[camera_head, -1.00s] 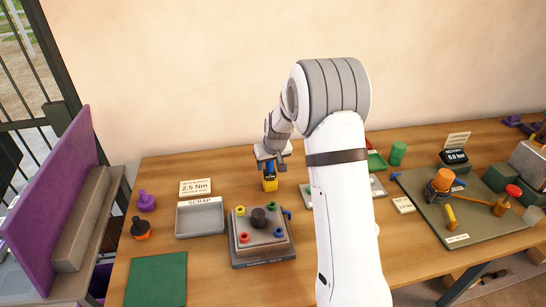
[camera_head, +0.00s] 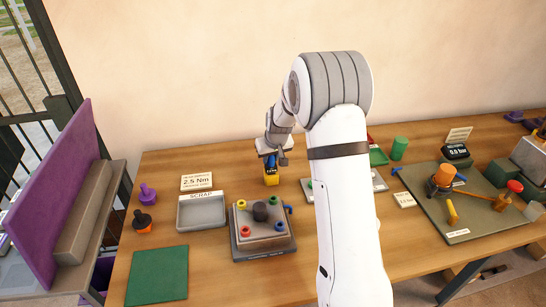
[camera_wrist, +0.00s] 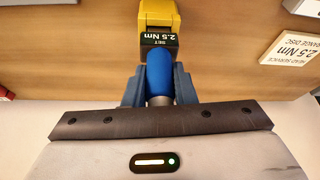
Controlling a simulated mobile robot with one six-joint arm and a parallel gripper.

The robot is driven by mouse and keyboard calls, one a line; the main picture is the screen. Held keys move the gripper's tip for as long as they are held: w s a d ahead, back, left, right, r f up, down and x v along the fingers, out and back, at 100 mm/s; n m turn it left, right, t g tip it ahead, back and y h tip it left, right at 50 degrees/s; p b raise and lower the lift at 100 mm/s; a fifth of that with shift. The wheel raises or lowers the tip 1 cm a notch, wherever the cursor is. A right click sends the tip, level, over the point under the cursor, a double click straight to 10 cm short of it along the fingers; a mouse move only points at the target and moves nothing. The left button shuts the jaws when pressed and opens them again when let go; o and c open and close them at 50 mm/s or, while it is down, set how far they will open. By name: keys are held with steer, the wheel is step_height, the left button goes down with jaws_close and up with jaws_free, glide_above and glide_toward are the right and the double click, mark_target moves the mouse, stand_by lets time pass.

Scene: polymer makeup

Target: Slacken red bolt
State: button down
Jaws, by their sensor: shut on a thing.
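The red bolt (camera_head: 245,231) is at the front left corner of a grey block fixture (camera_head: 262,247), with yellow, green and blue bolts at the other corners and a dark round knob in the middle. My gripper (camera_head: 270,155) is behind the fixture, toward the wall, well apart from the red bolt. It is shut on the blue handle of a yellow torque tool (camera_head: 271,177). In the wrist view the jaws sit on both sides of the blue handle (camera_wrist: 159,74), and the yellow body (camera_wrist: 158,14) reads 2.5 Nm. The tool's tip is hidden there.
A grey SCRAP tray (camera_head: 203,213) stands left of the fixture, with a 2.5 Nm card (camera_head: 197,181) behind it. A green mat (camera_head: 157,276) lies front left. Purple (camera_head: 147,194) and black-orange (camera_head: 142,221) knobs stand at the left. A green board (camera_head: 470,208) holds parts at the right.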

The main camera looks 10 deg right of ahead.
steer(key=shift+r, duration=0.7)
stand_by(0.4)
steer(key=shift+r+p, duration=1.2)
steer(key=shift+r, duration=1.1)
steer(key=shift+r, duration=0.1)
